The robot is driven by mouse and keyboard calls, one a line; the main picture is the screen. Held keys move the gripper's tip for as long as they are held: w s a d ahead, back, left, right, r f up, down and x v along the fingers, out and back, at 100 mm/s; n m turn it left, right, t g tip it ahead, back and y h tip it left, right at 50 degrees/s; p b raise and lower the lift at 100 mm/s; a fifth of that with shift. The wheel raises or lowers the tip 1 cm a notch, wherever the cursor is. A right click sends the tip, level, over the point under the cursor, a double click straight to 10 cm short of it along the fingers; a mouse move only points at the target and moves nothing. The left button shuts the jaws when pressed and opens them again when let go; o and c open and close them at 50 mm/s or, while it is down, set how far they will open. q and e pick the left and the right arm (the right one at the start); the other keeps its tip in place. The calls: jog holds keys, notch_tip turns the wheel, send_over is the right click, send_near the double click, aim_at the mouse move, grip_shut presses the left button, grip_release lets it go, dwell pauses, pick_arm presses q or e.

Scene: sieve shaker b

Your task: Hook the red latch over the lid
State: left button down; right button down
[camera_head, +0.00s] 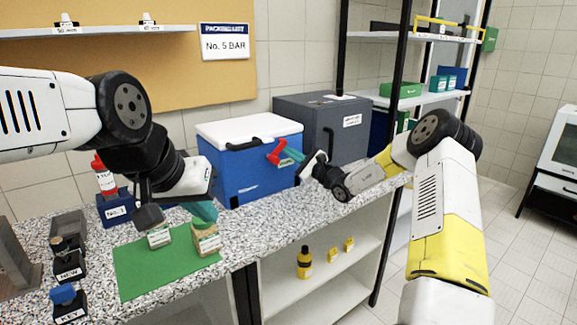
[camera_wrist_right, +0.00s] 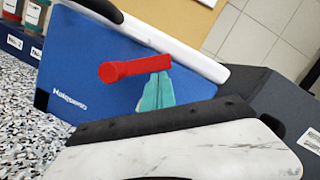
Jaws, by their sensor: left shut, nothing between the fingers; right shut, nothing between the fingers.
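The blue cooler (camera_head: 250,172) with a white lid (camera_head: 245,130) stands on the speckled counter. The red latch (camera_head: 277,153) is at the upper right of its front, just below the lid edge, and sticks outward. In the right wrist view the latch (camera_wrist_right: 135,67) lies across the blue wall (camera_wrist_right: 85,65), below the white lid (camera_wrist_right: 165,40). My right gripper (camera_head: 292,154) is shut and empty, its teal tips right beside the latch; the tips (camera_wrist_right: 155,92) meet the latch's underside in the wrist view, but contact is unclear. My left gripper (camera_head: 204,212) is shut and empty above a jar.
Two labelled jars (camera_head: 207,242) stand on a green mat (camera_head: 150,272) below my left gripper. A grey box (camera_head: 325,122) stands close behind the cooler's right side. A red-capped bottle (camera_head: 104,178) and small dark holders (camera_head: 68,262) are at the left. Shelving (camera_head: 440,97) rises behind.

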jog(key=n, duration=0.1)
jog(key=r+n, duration=0.1)
jog(key=n, duration=0.1)
jog(key=r+n+g, duration=0.1)
jog(key=shift+s+a+r, duration=0.15)
jog(key=shift+s+a, duration=0.1)
jog(key=shift+a, duration=0.1)
jog(key=r+n, duration=0.1)
jog(key=n, duration=0.1)
jog(key=s+a+n+g, duration=0.1)
jog(key=n, duration=0.1)
jog(key=shift+a+r, duration=0.15)
jog(key=shift+r, duration=0.2)
jog(key=shift+s+a+r, duration=0.1)
jog(key=shift+a, duration=0.05)
